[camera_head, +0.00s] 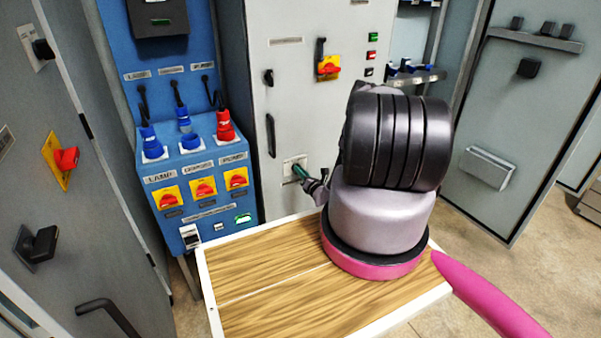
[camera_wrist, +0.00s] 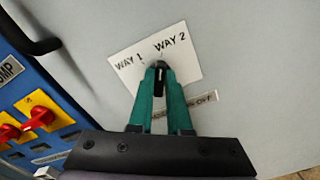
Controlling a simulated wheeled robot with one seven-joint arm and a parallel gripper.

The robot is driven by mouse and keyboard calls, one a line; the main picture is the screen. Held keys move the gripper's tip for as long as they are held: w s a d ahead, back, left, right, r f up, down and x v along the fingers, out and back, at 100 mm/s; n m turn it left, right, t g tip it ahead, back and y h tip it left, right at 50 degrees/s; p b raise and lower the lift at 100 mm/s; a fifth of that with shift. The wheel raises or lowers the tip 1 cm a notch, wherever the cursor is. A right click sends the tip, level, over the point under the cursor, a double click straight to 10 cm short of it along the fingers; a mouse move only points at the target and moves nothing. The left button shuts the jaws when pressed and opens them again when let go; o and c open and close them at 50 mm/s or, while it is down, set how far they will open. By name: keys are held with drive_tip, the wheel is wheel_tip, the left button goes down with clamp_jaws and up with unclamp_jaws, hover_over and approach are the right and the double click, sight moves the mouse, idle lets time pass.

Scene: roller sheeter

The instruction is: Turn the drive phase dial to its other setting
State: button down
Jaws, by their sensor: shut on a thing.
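The drive phase dial (camera_wrist: 159,72) is a small black knob on a white plate (camera_wrist: 187,61) marked WAY 1 and WAY 2, on a grey cabinet door. My gripper (camera_wrist: 160,78) has its green fingers shut on the dial in the wrist view. The fingers cover much of the knob, and I cannot tell for certain which mark it points to. In the head view my gripper (camera_head: 299,172) reaches the same plate (camera_head: 290,168) low on the grey cabinet, and the dial is hidden there.
A label partly hidden by a finger (camera_wrist: 205,98) sits below the plate. Left is a blue socket panel (camera_head: 200,163) with red switches (camera_head: 203,188) and plugs. A black door handle (camera_head: 270,135) is above the plate. A wooden-topped table (camera_head: 270,290) stands in front.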

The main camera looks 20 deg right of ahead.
idle(0.4)
drive_tip(key=c, duration=0.9)
unclamp_jaws()
drive_tip(key=shift+o, duration=0.2)
drive_tip(key=s, duration=1.1)
drive_tip(key=shift+d, duration=0.2)
